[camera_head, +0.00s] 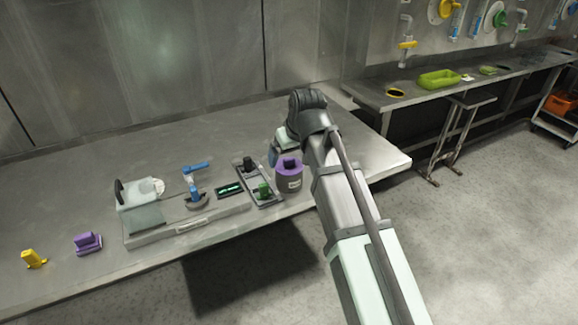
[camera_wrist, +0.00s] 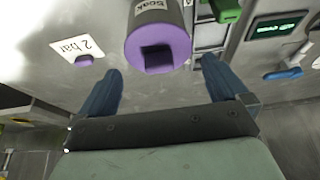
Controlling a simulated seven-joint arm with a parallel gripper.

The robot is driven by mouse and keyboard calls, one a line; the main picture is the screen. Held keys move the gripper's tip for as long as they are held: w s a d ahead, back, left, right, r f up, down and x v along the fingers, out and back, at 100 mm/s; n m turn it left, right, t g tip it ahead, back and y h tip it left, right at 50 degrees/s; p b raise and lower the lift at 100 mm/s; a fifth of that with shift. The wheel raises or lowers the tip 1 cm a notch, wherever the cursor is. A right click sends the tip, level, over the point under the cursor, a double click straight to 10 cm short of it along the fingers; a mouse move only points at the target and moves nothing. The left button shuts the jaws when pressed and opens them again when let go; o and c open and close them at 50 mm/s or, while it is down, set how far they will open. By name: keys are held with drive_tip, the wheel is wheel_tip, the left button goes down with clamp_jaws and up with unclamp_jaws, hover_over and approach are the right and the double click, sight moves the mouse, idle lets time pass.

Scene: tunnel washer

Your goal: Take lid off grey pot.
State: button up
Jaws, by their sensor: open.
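In the head view my arm mostly hides the gripper.
A rack with a black and a green piece (camera_head: 264,189) stands left of the pot, then a lit display (camera_head: 229,190) and a blue lever (camera_head: 194,188). A "2 bar" card (camera_wrist: 76,46) lies near the pot. Purple (camera_head: 88,243) and yellow (camera_head: 34,259) pieces sit at far left.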

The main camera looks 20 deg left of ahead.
drive_tip(key=shift+x, duration=1.3)
drive_tip(key=shift+c, duration=0.3)
drive_tip(key=c, duration=0.7)
drive_tip(key=shift+r, duration=0.1)
